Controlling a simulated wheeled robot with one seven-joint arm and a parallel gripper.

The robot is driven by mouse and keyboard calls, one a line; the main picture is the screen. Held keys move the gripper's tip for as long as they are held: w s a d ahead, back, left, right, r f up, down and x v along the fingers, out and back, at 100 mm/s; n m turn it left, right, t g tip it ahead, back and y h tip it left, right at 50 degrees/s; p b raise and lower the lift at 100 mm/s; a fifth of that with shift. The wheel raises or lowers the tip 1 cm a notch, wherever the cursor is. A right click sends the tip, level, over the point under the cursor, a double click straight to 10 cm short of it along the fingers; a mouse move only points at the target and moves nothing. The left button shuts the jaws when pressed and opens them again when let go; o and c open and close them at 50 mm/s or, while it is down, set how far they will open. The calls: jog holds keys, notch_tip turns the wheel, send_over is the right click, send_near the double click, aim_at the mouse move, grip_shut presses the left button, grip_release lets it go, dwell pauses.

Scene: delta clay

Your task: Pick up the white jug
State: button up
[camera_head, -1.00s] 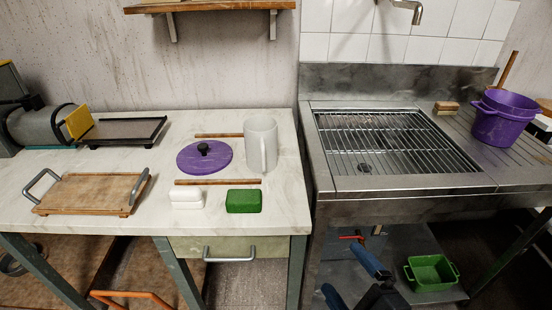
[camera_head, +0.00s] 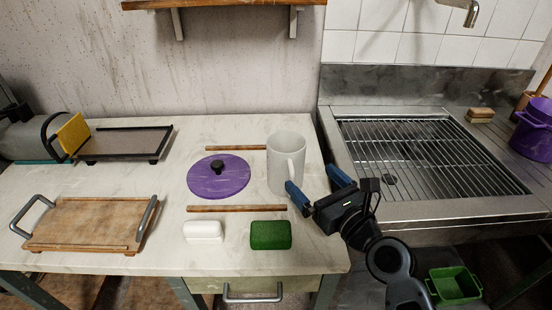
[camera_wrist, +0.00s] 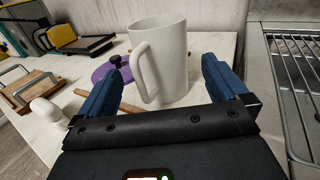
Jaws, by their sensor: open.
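The white jug (camera_head: 284,160) stands upright on the pale marble-look counter, near its right end. Its handle faces right and toward me in the head view. In the wrist view the jug (camera_wrist: 172,62) is just beyond the fingers, with its handle on the left side. My gripper (camera_head: 316,180) is open and empty at the right front of the jug, with its blue fingers pointing toward it. In the wrist view my gripper (camera_wrist: 160,85) has one finger on either side of the jug's lower part in the picture. I cannot tell whether a finger touches it.
A purple lid (camera_head: 218,178) lies left of the jug, between two wooden sticks (camera_head: 236,209). A wooden tray (camera_head: 85,222) is at the left. A metal sink (camera_head: 430,160) adjoins on the right.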

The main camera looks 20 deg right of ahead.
aim_at(296, 164)
jog(key=w, duration=0.2)
jog(key=shift+w+a+r, duration=0.1)
jog(key=shift+w+a, duration=0.1)
jog(key=shift+w, duration=0.1)
jog(key=w, duration=0.4)
jog(key=w+a, duration=0.1)
jog(key=shift+w+f, duration=0.2)
jog(key=shift+w, duration=0.2)
jog(key=c, duration=0.8)
